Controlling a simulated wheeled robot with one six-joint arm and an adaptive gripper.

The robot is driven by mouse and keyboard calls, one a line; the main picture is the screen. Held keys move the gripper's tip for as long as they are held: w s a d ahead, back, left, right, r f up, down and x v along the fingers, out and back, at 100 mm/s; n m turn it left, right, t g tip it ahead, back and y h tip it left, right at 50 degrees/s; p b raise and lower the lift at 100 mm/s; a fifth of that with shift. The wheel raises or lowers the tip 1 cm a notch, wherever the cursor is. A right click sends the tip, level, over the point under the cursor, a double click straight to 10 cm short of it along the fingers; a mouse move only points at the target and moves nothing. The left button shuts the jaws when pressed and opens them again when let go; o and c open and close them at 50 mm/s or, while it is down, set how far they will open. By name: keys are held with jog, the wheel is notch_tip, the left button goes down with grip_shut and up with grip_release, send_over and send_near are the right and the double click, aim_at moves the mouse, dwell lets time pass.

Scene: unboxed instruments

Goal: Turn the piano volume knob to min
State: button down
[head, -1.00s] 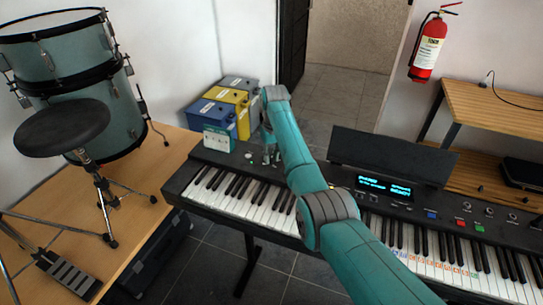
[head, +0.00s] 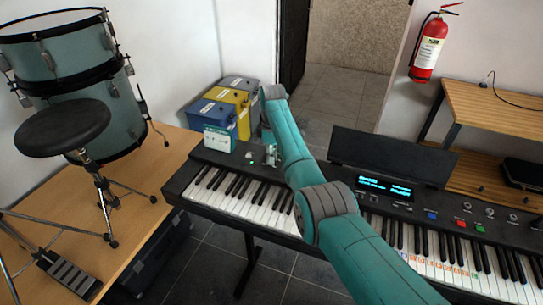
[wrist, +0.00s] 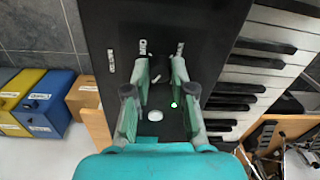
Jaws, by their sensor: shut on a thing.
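The electronic piano (head: 232,207) stands across the middle of the head view, with its black panel behind the white and black keys. My gripper (head: 268,158) is low over the left end of that panel. In the wrist view my gripper (wrist: 161,50) has its fingers apart around a small dark knob (wrist: 155,78), and is shut on it. A short pale line on the knob runs at a slant. The knob's sides are hard to make out against the black panel. In the head view my gripper hides the knob.
A lit green dot (wrist: 174,104) and a white round spot (wrist: 155,115) are on the panel near the fingers. Boxes (head: 238,104) stand behind the piano's left end. The piano's lit display (head: 384,188) is to the right of my arm.

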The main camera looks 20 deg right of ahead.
jog(key=n, duration=1)
jog(key=shift+n, duration=0.4)
jog(key=shift+n+h, duration=0.3)
jog(key=shift+n, duration=1.6)
jog(key=c, duration=1)
grip_release()
jog(key=r, duration=1.2)
jog(key=shift+w+a, duration=0.1)
jog(key=shift+a, duration=0.15)
